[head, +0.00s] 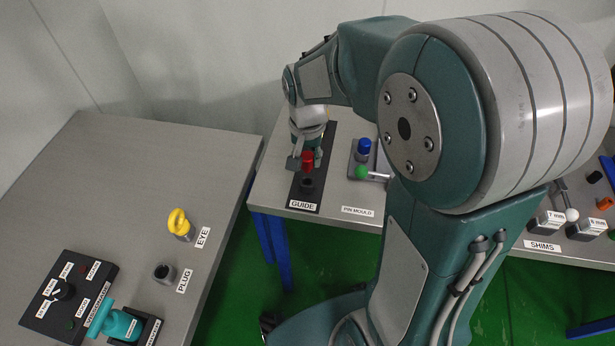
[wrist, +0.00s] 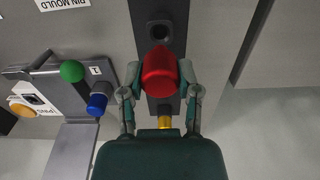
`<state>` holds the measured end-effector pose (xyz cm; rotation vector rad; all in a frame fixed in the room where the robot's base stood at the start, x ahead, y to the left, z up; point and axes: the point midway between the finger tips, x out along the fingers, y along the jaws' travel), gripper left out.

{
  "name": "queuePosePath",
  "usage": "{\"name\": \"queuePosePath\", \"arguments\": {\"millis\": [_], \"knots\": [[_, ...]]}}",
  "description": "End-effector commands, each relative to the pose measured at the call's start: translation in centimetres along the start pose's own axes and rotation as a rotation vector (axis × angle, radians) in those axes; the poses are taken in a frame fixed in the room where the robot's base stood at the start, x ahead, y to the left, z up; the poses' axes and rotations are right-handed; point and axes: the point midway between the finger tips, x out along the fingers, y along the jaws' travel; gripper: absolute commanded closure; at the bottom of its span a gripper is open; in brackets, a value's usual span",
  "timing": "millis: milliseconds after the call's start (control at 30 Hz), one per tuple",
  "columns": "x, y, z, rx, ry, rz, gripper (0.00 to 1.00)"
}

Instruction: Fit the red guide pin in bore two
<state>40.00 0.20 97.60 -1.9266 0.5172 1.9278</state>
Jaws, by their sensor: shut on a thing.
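The red guide pin (wrist: 160,72) is held between the two fingers of my gripper (wrist: 161,92) in the wrist view. It also shows in the head view (head: 307,161), over the black guide plate (head: 322,148). The plate also shows in the wrist view (wrist: 176,12). One open, empty bore (wrist: 159,31) is beside the pin, toward the top of the wrist view; it stands toward the GUIDE label in the head view (head: 307,184). The pin's lower end is hidden, so I cannot tell whether it is in a bore. No bore number is readable.
A yellow piece (wrist: 165,122) shows past the pin, partly hidden by my gripper. The pin mould, with a blue knob (head: 363,147) and green ball (head: 361,172), stands right of the plate. A separate table (head: 130,180) with eye, plug and switch box is at left.

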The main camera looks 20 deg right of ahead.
Motion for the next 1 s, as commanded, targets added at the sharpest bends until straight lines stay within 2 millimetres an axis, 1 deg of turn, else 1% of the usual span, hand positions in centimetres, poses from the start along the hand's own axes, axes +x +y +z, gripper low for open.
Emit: {"name": "queuePosePath", "arguments": {"millis": [233, 1000], "knots": [[-0.2, 0.0, 0.0, 0.0, 0.001, 0.0, 1.0], [-3.9, 0.0, 0.0, 0.0, 0.001, 0.0, 1.0]]}}
